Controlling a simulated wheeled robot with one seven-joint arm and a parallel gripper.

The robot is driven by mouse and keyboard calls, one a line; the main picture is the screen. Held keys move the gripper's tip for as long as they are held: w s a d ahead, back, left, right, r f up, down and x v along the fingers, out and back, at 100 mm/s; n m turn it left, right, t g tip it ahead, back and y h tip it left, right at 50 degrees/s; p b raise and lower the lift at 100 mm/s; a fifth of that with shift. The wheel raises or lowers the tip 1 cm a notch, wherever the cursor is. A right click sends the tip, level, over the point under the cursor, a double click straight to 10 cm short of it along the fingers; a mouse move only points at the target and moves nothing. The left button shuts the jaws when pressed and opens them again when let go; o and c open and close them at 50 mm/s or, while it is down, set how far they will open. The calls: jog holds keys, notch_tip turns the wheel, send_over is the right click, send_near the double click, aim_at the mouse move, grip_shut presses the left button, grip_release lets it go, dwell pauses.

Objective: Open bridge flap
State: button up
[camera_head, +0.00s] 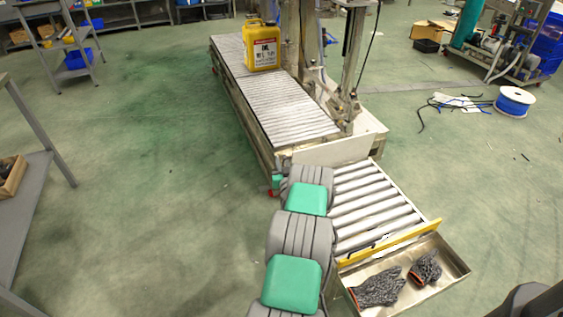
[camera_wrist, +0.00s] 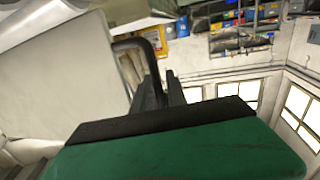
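A pale flat panel (camera_head: 335,150), which looks like the bridge flap, sits between the long roller conveyor (camera_head: 285,105) and the short roller section (camera_head: 370,200). I cannot tell its hinge or exact tilt in the head view. My arm reaches to the panel's left edge, where its end hides my gripper's fingers. In the wrist view my gripper (camera_wrist: 160,92) has two dark fingers beyond its green body.
A yellow canister (camera_head: 262,47) stands on the long conveyor. A yellow bar (camera_head: 390,241) crosses the short section's front end, beside a tray (camera_head: 452,262) holding grey gloves (camera_head: 378,288). A machine frame stands right of the long conveyor. The floor to the left is largely clear.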

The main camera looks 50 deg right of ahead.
grip_shut()
dwell(1.3)
